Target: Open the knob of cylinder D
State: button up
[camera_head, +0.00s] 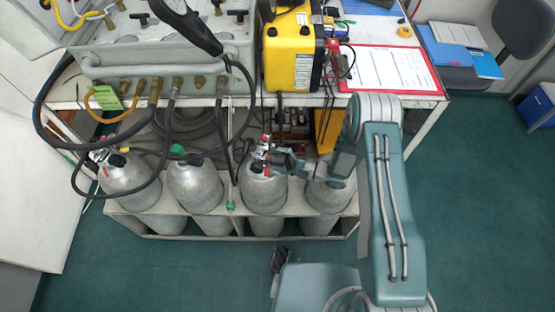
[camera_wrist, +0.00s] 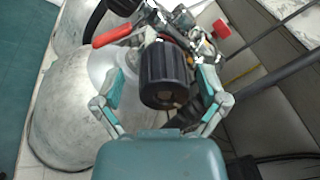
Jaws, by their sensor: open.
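Several grey cylinders stand in a rack under the bench; I cannot read which is marked D. My gripper (camera_head: 279,162) is at the valve of the third cylinder from the left (camera_head: 263,191) in the head view. In the wrist view my gripper (camera_wrist: 163,80) is open, with one teal-padded finger on each side of a ribbed black knob (camera_wrist: 164,70). The knob lies between the fingers, with gaps visible beside it. Metal valve fittings (camera_wrist: 188,27) and a red-handled lever (camera_wrist: 112,37) show behind it. How far the knob is turned cannot be told.
The rightmost cylinder (camera_head: 327,190) stands partly behind my arm. A yellow case (camera_head: 290,52) and a clipboard (camera_head: 392,70) are on the bench above. Black hoses (camera_head: 228,120) hang in front of the cylinders at left. Green floor (camera_head: 480,200) is clear at right.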

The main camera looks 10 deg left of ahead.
jog(key=shift+d+r, duration=0.15)
jog(key=shift+d, duration=0.35)
jog(key=shift+c, duration=0.9)
jog(key=c, duration=1)
jog(key=shift+o, duration=0.2)
jog(key=shift+a, duration=0.25)
jog(key=shift+n, duration=0.3)
